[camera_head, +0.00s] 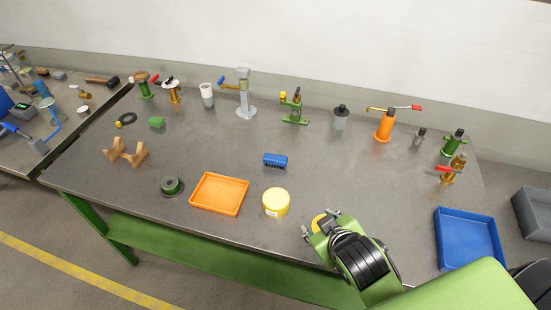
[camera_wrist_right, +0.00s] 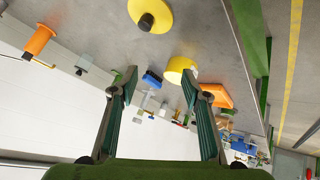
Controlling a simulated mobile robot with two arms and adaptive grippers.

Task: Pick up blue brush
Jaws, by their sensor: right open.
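The blue brush (camera_head: 276,159), with dark bristles along its lower edge, lies on the grey table near the middle, above the yellow tin. It also shows in the right wrist view (camera_wrist_right: 152,79), small and between the fingers in the picture, at a distance beyond them. My right gripper (camera_head: 320,222) is open and empty over the table's front part, below and to the right of the brush. Its spread fingers show in the right wrist view (camera_wrist_right: 160,78). My left gripper is not in view.
A yellow tin (camera_head: 276,203) and an orange tray (camera_head: 219,194) stand near the brush. A yellow disc with a black knob (camera_wrist_right: 147,21) is near my right gripper. A blue bin (camera_head: 467,237) sits at the right. Several tools line the back edge. Table around the brush is clear.

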